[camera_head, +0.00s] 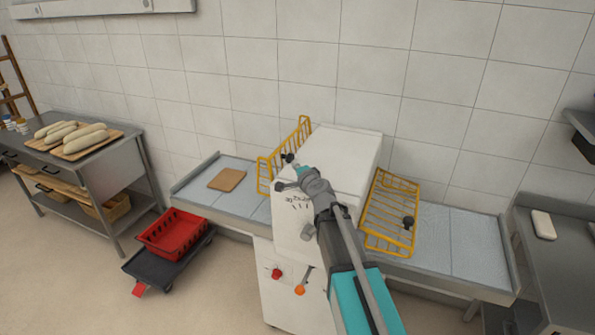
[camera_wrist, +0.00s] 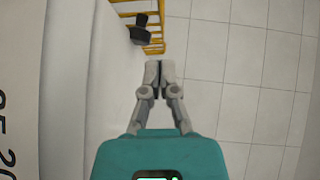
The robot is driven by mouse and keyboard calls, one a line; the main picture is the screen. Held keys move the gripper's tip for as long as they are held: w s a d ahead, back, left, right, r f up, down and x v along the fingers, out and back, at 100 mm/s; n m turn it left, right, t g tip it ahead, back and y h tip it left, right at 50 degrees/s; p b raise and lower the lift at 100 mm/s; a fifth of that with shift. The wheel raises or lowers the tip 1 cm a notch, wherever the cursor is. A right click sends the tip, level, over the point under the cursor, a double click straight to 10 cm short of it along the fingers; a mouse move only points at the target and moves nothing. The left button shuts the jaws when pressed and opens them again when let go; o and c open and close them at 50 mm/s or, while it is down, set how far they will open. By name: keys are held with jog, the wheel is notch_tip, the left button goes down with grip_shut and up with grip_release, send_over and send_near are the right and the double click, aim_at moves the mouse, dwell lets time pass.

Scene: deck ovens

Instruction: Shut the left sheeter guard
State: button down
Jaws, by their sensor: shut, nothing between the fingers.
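The left sheeter guard (camera_head: 301,137) is a yellow wire frame standing steeply raised at the left side of the white sheeter body (camera_head: 345,150). Its dark knob (camera_head: 288,157) is on its near edge. In the wrist view, part of the yellow guard (camera_wrist: 150,20) and the knob (camera_wrist: 139,32) lie beyond the fingertips. My gripper (camera_head: 294,163) is close to the knob, with its fingers shut and empty. In the wrist view, a gap shows between the gripper's fingertips (camera_wrist: 153,88) and the knob. My arm hides part of the sheeter's front.
The right guard (camera_head: 390,210) slants over the right belt (camera_head: 450,235). A brown board (camera_head: 227,180) lies on the left belt (camera_head: 195,183). A red crate (camera_head: 174,234) on a dark dolly stands front left. A tiled wall is behind.

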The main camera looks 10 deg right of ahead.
aim_at(276, 154)
jog(key=x, duration=0.7)
jog(key=shift+b, duration=0.3)
jog(key=shift+w+a+f, duration=0.1)
jog(key=shift+w+a, duration=0.05)
jog(key=shift+a, duration=0.35)
jog(key=shift+w+a+f, duration=0.15)
jog(key=shift+w+a, duration=0.05)
jog(key=shift+a, duration=0.3)
jog(key=shift+w+a, duration=0.35)
jog(key=shift+a, duration=0.25)
jog(key=shift+a, duration=0.1)
jog(key=shift+w+d, duration=0.1)
jog(key=shift+d, duration=0.1)
jog(key=shift+w+f, duration=0.1)
